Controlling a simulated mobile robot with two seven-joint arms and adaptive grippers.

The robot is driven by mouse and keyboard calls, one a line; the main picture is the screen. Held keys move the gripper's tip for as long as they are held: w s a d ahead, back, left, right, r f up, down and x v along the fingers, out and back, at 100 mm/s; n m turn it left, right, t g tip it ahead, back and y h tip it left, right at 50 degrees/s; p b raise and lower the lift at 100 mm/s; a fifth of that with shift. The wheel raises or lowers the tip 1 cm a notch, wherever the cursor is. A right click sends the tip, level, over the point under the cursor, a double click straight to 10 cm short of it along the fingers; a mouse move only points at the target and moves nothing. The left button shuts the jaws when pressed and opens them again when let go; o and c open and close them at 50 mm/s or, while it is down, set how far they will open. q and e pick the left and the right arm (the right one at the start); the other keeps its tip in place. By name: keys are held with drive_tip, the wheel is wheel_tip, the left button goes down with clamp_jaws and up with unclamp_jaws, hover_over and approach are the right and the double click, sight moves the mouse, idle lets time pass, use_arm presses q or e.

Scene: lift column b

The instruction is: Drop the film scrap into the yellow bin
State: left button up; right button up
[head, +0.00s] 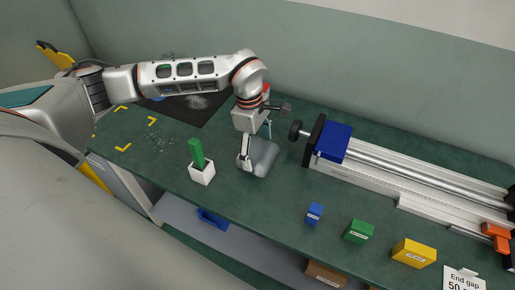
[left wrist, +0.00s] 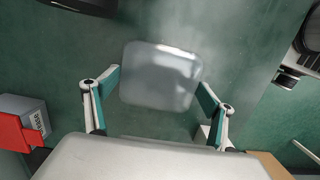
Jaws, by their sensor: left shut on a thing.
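My left gripper (head: 246,162) points down over the green bench and is shut on the film scrap (head: 264,158), a grey, see-through, rounded piece. In the left wrist view the film scrap (left wrist: 160,76) lies between the two fingers of my left gripper (left wrist: 159,90). I cannot tell whether it touches the bench. A yellow surface (head: 95,177) shows at the left below the bench edge, mostly hidden; I cannot tell if it is the yellow bin. My right gripper is not in view.
A white holder with a green upright piece (head: 201,172) stands left of the gripper. A rail unit with a blue block (head: 334,142) lies right. Small blue (head: 314,214), green (head: 358,231) and yellow (head: 413,253) blocks line the front edge. A dark mat (head: 195,108) lies behind.

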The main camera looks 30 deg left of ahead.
use_arm(q)
drive_tip(key=shift+f, duration=0.1)
drive_tip(key=o, duration=1)
